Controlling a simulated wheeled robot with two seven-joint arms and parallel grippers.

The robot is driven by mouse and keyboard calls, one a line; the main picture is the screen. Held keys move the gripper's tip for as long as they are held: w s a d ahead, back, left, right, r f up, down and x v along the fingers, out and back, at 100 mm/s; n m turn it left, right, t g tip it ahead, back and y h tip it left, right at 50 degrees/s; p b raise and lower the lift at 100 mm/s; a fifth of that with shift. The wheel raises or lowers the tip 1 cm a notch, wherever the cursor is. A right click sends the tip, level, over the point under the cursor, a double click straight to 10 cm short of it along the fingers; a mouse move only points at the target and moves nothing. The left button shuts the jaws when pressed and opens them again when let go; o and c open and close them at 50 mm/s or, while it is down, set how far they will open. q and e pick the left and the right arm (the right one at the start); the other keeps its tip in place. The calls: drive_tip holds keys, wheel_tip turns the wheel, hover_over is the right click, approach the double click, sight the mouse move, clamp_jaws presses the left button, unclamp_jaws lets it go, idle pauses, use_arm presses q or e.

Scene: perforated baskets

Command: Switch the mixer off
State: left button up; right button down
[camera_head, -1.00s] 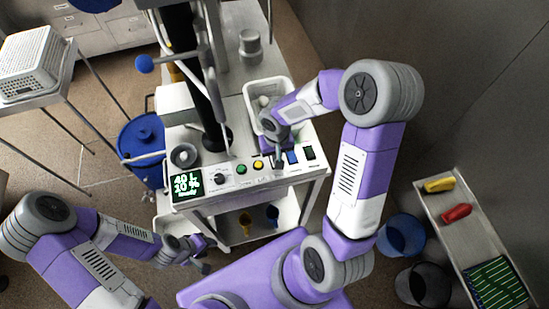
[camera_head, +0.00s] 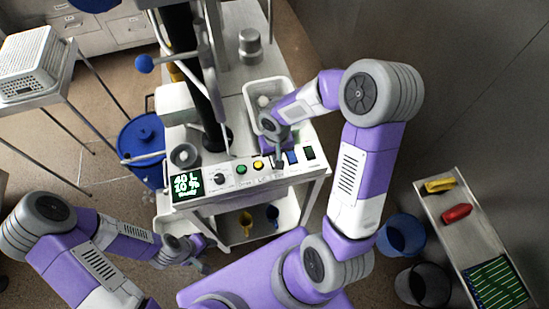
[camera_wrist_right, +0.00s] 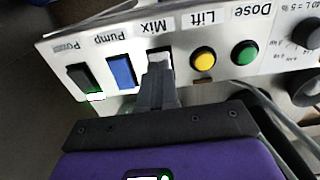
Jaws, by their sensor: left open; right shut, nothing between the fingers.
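The control panel (camera_head: 228,181) of the mixer machine has a lit display (camera_head: 187,185) reading 40 L and 10 %; its lowest line is too small to read. In the right wrist view the panel is upside down. My right gripper (camera_wrist_right: 159,65) is shut and empty, its fingertips over the switch labelled Mix (camera_wrist_right: 157,54), mostly hiding it. I cannot tell whether they touch it or which way it is set. My left gripper (camera_head: 200,262) is open and empty, low in front of the cart's left side.
Beside Mix are the blue Pump switch (camera_wrist_right: 121,70), black Power switch (camera_wrist_right: 79,77), yellow Lift button (camera_wrist_right: 203,60) and green Dose button (camera_wrist_right: 245,54). A white basin (camera_head: 249,91) stands behind the panel. A side table (camera_head: 463,232) is at right.

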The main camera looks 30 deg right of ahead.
drive_tip(key=shift+f+b, duration=0.95)
idle(0.6)
drive_tip(key=shift+r+p, duration=2.45)
drive_tip(key=shift+r, duration=1.1)
drive_tip(key=shift+f, duration=0.1)
